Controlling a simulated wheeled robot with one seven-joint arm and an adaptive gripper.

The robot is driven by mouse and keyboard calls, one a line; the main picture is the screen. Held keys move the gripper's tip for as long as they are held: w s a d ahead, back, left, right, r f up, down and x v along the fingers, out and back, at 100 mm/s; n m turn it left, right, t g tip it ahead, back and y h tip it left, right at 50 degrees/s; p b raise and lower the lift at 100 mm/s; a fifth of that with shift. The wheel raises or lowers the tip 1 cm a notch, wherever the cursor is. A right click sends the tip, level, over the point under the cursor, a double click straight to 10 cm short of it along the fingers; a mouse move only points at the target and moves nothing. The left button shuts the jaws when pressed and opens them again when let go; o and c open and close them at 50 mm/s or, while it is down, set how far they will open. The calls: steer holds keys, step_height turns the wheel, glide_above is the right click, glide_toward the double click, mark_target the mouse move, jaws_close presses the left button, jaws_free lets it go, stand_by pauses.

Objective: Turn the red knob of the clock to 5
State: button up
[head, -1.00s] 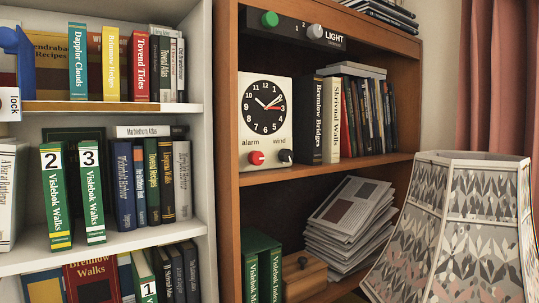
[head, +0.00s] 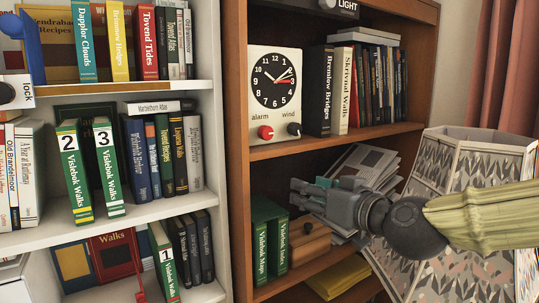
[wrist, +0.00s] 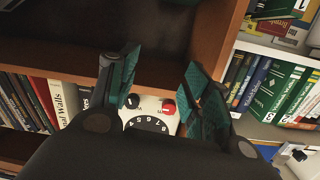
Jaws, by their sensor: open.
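The clock (head: 274,92) is a cream box with a black dial, standing on the middle shelf of the brown bookcase. Its red knob (head: 265,132), labelled alarm, is at the lower left of its front. A black knob (head: 294,129), labelled wind, is beside it. My gripper (head: 300,195) is open and empty, below and to the right of the clock in the head view. In the wrist view the clock appears upside down, with its red knob (wrist: 169,107) and black knob (wrist: 132,101) between my two open fingers (wrist: 158,85). No contact with the knob shows.
Books (head: 350,90) stand right of the clock on the same shelf. Below are green books (head: 270,237), a wooden box (head: 308,243) and stacked papers (head: 362,165). A patterned lampshade (head: 465,160) is close to my arm at right. A white bookcase (head: 130,225) is at left.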

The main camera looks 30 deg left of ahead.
steer(key=n+y, duration=0.2)
glide_toward(269, 133)
steer(key=p+x, duration=0.5)
steer(key=x, duration=0.4)
steer(key=shift+w+a+r, duration=0.1)
steer(key=shift+a, duration=0.2)
steer(key=c, duration=1)
